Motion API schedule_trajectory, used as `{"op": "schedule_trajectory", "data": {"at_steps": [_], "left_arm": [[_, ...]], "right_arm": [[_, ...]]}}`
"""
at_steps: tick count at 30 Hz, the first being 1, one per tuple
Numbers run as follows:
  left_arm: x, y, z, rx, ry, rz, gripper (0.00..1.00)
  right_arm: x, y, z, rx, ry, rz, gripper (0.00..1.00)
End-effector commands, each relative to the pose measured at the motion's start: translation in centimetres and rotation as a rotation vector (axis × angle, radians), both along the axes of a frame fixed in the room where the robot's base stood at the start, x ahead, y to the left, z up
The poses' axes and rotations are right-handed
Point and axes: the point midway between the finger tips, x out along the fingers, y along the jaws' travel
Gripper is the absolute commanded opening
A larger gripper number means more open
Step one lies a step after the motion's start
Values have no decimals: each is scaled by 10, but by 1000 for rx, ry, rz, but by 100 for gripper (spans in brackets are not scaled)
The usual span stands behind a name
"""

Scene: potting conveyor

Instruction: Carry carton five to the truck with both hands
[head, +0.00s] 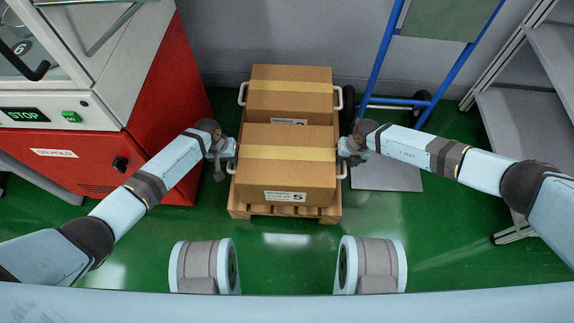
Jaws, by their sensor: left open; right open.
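Carton five (286,178) is a brown box with a tan tape strip, a white label reading 5 and a white handle on each side. It sits on the front of a wooden pallet (265,210). My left gripper (230,150) is open at the carton's left side, by the left handle. My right gripper (345,150) is open at its right side, by the right handle. I cannot tell whether either touches a handle. The truck (378,150), a blue hand truck with a grey toe plate, stands behind and to the right, partly hidden by my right arm.
A second carton (290,95) with white handles sits behind carton five. A red and white machine (150,110) stands close on the left. Grey metal shelves (520,120) stand on the right. The green floor (440,225) is clear at the front right.

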Motion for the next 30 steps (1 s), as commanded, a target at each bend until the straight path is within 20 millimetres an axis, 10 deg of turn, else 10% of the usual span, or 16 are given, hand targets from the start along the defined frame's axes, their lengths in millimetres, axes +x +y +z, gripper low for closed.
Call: {"op": "schedule_trajectory", "data": {"at_steps": [7,13,30], "left_arm": [[0,0,0,0,0,0,44],[0,0,0,0,0,0,0],[0,0,0,0,0,1,0]], "right_arm": [[0,0,0,0,0,0,44],[0,0,0,0,0,0,1],[0,0,0,0,0,-1,0]]}}
